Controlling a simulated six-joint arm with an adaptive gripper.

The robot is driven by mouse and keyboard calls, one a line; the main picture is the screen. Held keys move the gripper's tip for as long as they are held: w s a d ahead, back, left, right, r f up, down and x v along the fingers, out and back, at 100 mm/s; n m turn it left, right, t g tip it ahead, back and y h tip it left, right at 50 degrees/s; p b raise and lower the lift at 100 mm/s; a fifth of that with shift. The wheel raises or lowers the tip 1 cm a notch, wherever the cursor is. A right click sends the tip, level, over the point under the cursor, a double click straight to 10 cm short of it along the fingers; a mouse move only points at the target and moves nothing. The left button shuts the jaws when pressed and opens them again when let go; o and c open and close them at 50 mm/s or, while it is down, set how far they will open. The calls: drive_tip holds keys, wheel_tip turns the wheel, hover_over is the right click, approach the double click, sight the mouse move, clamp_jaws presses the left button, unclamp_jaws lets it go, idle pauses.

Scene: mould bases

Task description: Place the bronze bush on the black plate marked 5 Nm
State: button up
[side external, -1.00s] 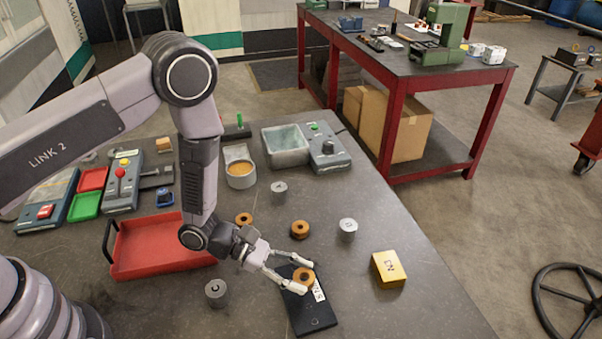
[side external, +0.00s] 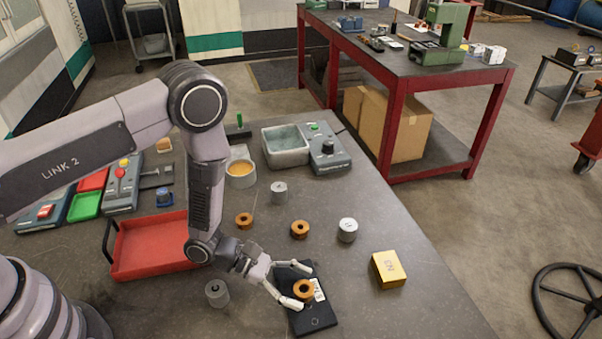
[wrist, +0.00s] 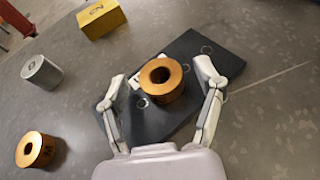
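A bronze bush (side external: 303,288) rests on the black plate (side external: 316,320). In the wrist view the bush (wrist: 163,86) stands upright with its hole facing up, on the black plate (wrist: 205,48). The plate's white label (side external: 319,289) is partly covered; "Nm" seems to show, but I cannot read the number. My gripper (side external: 299,285) is open around the bush. In the wrist view its fingers (wrist: 162,75) stand on either side of the bush with a gap on both sides.
Two other bronze bushes (side external: 299,229) (side external: 244,220) stand on the bench. Grey cylinders (side external: 347,230) (side external: 279,193) (side external: 217,293) stand nearby. A yellow block (side external: 388,270) sits right of the plate. A red tray (side external: 150,262) lies to the left.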

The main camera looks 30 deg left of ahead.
drive_tip(key=shift+a+r, duration=0.1)
drive_tip(key=shift+r, duration=0.15)
drive_tip(key=v, duration=1.1)
drive_tip(key=shift+s+a, duration=0.1)
drive_tip(key=shift+a, duration=0.1)
drive_tip(key=s+a+r+m+g+y, duration=0.1)
drive_tip(key=s+r+m+g, duration=0.2)
drive_tip(key=r+m, duration=0.65)
drive_tip(key=s+a+r+m+g+y, duration=0.1)
drive_tip(key=s+r+m+g, duration=0.25)
drive_tip(key=r, duration=1.05)
drive_tip(key=s+a+r+m+t+y, duration=0.4)
drive_tip(key=a+r+y, duration=0.1)
drive_tip(key=a, duration=0.4)
drive_tip(key=s+a+r+m+t+y, duration=0.4)
drive_tip(key=s+a+r+y, duration=0.1)
drive_tip(key=a, duration=0.3)
drive_tip(key=shift+a+r+t+y, duration=0.4)
drive_tip(key=shift+r+y, duration=0.1)
drive_tip(key=shift+r, duration=0.25)
